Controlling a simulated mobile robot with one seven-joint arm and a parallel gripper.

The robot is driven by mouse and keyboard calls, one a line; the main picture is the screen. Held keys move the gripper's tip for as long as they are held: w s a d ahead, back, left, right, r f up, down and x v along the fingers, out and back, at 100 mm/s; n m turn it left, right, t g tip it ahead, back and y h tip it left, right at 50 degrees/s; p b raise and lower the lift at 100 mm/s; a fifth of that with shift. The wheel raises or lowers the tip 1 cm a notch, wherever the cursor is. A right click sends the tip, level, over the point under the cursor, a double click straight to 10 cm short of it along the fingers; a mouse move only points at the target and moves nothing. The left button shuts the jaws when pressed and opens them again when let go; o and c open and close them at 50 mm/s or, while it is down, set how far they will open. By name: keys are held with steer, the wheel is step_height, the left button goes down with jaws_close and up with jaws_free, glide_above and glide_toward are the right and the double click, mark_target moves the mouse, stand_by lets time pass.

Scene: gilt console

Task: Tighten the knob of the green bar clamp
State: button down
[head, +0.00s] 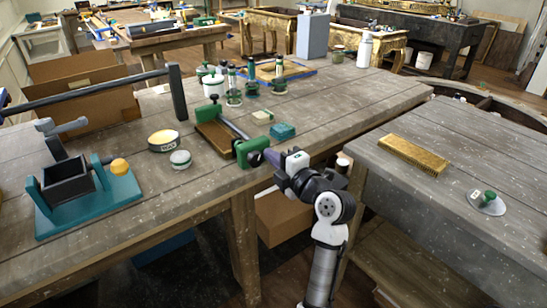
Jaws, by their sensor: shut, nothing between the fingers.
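The green bar clamp lies across a brown wooden board (214,136) near the front edge of the wooden workbench. Its near green jaw (250,150) stands at the bench edge, and its far green jaw (208,111) is at the board's far end. A dark bar (233,128) joins them. A small dark round part, likely the knob (257,159), shows at the near jaw's front side, partly hidden by my gripper. My gripper (271,158) is at this end of the clamp, shut and empty. I cannot tell whether its fingertips touch the knob.
A teal fixture with an orange-yellow ball (120,166) stands at left. A second bench at right holds a gold block (413,155); a gap separates the benches.

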steer(key=shift+s+a+f+b, duration=0.25)
steer(key=shift+a+b, duration=0.3)
steer(key=shift+b, duration=0.05)
stand_by(0.5)
steer(key=shift+a+f+b, duration=0.1)
steer(key=shift+f+b, duration=0.25)
steer(key=shift+b, duration=1.9)
steer(key=shift+w+d+r+b, duration=0.1)
steer(key=shift+d+b, duration=0.25)
steer(key=shift+b, duration=0.2)
steer(key=b+v, duration=0.2)
steer(key=v, duration=0.4)
steer(key=shift+d, duration=0.3)
steer(key=shift+w, duration=0.2)
steer(key=p, duration=0.2)
steer(key=r+p, duration=0.1)
steer(key=p, duration=0.5)
steer(key=shift+s+d+r, duration=0.25)
steer(key=shift+d+r, duration=0.05)
